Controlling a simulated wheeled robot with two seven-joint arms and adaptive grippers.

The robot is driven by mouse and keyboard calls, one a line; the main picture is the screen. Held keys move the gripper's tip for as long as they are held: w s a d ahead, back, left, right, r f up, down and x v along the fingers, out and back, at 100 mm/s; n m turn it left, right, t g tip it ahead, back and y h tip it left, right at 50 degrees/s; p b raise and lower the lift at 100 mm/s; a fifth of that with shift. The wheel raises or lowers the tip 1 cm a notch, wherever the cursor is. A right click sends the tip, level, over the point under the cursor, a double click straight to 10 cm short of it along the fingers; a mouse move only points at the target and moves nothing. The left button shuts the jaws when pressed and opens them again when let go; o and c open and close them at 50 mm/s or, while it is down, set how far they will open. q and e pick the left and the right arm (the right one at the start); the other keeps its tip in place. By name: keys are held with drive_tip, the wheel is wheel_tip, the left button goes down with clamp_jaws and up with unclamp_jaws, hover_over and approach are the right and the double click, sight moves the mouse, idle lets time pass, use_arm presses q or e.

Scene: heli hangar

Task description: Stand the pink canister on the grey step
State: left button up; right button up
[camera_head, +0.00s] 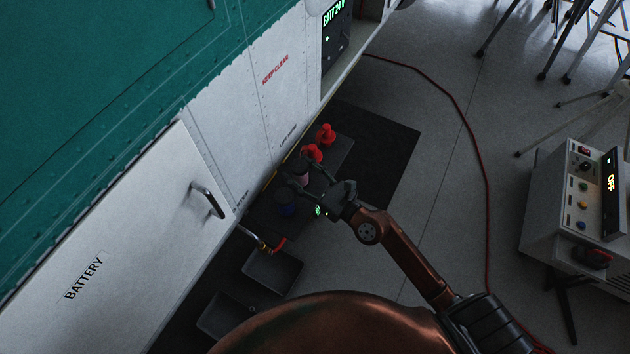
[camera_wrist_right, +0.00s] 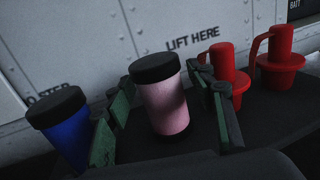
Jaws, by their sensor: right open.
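The pink canister (camera_wrist_right: 165,105) has a black lid and stands upright between the fingers of my right gripper (camera_head: 309,187) in the wrist view. That gripper is open, with a finger on either side of the canister and a gap on the left side. In the head view the pink canister (camera_head: 300,174) is small and dark, on a dark grey surface (camera_head: 338,152) beside the white panel. My left gripper is not visible.
A blue canister with a black lid (camera_wrist_right: 65,128) stands left of the gripper. Two red handled objects (camera_wrist_right: 222,75) (camera_wrist_right: 277,68) stand close on the right. The white panelled wall (camera_head: 250,110) rises right behind. A red hose (camera_head: 475,150) crosses the open floor.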

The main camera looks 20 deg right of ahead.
sight(306, 177)
drive_tip(key=v, duration=0.3)
drive_tip(key=shift+s+d+f, duration=0.1)
drive_tip(key=shift+s+f, duration=0.05)
drive_tip(key=shift+s, duration=0.1)
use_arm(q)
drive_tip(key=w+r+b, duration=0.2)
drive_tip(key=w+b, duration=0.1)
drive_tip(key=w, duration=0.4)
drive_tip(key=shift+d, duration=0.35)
use_arm(e)
drive_tip(key=v, duration=0.8)
drive_tip(key=shift+s, duration=0.25)
drive_tip(key=shift+d, duration=0.15)
